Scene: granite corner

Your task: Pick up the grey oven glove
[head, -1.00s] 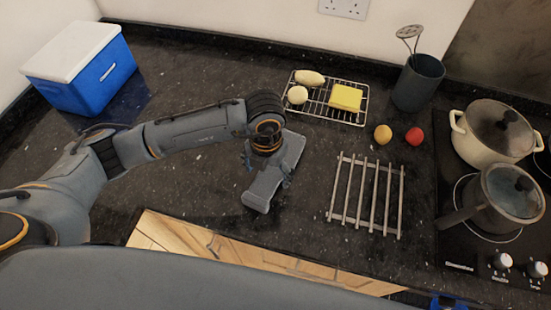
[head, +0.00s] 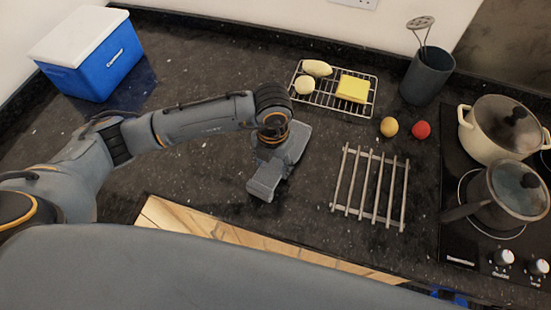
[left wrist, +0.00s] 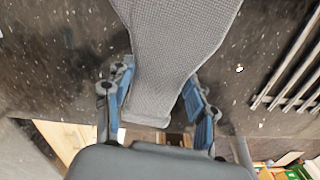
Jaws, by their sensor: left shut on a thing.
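The grey oven glove (head: 291,146) is at the middle of the dark granite worktop, left of the slatted metal trivet. Its wide end fills the upper middle of the left wrist view (left wrist: 178,45), and its narrower part runs down between the blue finger pads. My left gripper (left wrist: 158,105) is shut on the glove, one finger on each side. In the head view my left gripper (head: 269,163) is above the glove and partly hides it. I cannot tell whether the glove is clear of the worktop. My right gripper is not in view.
The trivet (head: 370,187) lies to the right. Behind are a wire rack (head: 322,101) with a yellow block and two pale items, yellow and red round items, and a utensil pot (head: 427,76). Two pots stand on the hob (head: 462,232). A blue cooler (head: 91,62) is back left.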

